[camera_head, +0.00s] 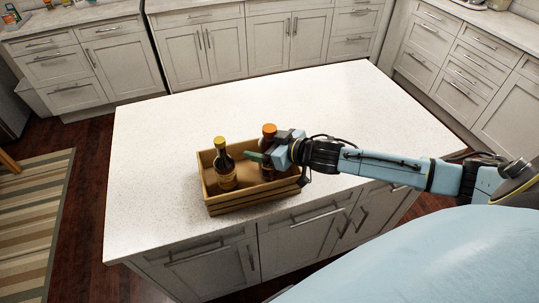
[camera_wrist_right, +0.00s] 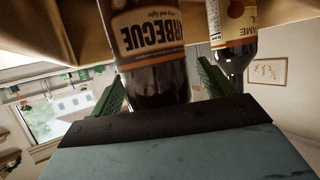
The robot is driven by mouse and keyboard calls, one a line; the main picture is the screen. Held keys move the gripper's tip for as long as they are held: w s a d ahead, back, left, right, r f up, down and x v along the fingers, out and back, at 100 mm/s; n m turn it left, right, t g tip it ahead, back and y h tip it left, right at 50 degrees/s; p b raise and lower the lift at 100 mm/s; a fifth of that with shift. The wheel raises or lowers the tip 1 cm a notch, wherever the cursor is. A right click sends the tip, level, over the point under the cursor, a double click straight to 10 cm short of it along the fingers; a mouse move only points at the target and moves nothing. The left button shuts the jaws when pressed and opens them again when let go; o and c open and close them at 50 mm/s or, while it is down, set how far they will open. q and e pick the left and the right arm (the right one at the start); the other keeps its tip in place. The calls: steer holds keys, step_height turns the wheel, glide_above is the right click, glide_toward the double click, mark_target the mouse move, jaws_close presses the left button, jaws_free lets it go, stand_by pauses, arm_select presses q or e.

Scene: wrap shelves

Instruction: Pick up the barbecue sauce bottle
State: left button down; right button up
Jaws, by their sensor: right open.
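The barbecue sauce bottle (camera_head: 269,131) has an orange cap and stands in a wooden crate (camera_head: 250,202) on the island counter. Its lower part is partly hidden by my right gripper (camera_head: 262,157) in the head view. In the right wrist view, which is upside down, the bottle (camera_wrist_right: 148,45) shows a "BARBECUE" label and dark sauce. It lies between the two green fingers of my right gripper (camera_wrist_right: 155,88), which are open on either side of it. I cannot tell whether either finger touches it. My left gripper is not in view.
A second dark bottle with a yellow cap (camera_head: 223,168) stands in the crate to the left; its label (camera_wrist_right: 233,25) shows beside the right finger in the wrist view. The crate walls surround both bottles. The white countertop (camera_head: 330,105) around the crate is clear.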

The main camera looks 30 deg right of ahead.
steer(key=c, duration=1.3)
steer(key=shift+c, duration=0.3)
steer(key=shift+r, duration=0.15)
